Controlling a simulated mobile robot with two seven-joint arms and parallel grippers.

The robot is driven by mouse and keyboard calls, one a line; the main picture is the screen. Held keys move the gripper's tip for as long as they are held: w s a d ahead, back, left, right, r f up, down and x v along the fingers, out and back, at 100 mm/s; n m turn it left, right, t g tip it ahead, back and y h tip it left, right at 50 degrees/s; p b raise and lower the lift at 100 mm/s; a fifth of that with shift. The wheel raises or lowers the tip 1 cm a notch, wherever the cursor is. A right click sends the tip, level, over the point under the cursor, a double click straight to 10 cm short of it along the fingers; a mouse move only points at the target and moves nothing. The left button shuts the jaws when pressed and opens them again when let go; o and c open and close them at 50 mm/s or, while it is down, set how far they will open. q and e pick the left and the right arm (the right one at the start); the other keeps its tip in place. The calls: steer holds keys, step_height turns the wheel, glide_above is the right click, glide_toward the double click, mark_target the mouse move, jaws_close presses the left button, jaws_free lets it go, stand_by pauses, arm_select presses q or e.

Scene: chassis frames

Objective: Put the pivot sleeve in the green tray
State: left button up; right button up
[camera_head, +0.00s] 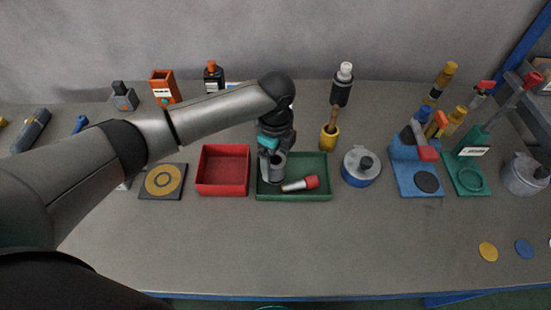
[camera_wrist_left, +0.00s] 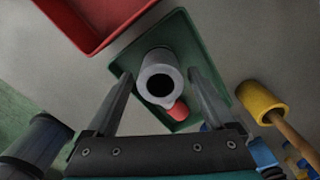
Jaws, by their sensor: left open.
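The pivot sleeve is a grey hollow cylinder (camera_wrist_left: 158,78) with a dark bore. In the wrist view it stands inside the green tray (camera_wrist_left: 183,24), between my two fingers. In the head view the sleeve (camera_head: 279,168) shows at the left end of the green tray (camera_head: 312,191). My left gripper (camera_head: 271,165) is over that end of the tray, pointing down. In the wrist view its fingers (camera_wrist_left: 158,90) are spread on both sides of the sleeve, with gaps showing. A red-capped grey piece (camera_head: 301,184) lies beside it in the tray. My right gripper is not in view.
A red tray (camera_head: 222,188) stands just left of the green one. A yellow pot with a brush (camera_head: 329,137) and a blue-grey round tin (camera_head: 361,167) stand to the right. Blue and green stands are farther right.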

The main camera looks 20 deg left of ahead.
arm_select(q)
step_height(320, 180, up, 12)
steer(key=p, duration=0.1)
steer(key=shift+r+p, duration=0.2)
steer(key=shift+p, duration=0.15)
stand_by(0.4)
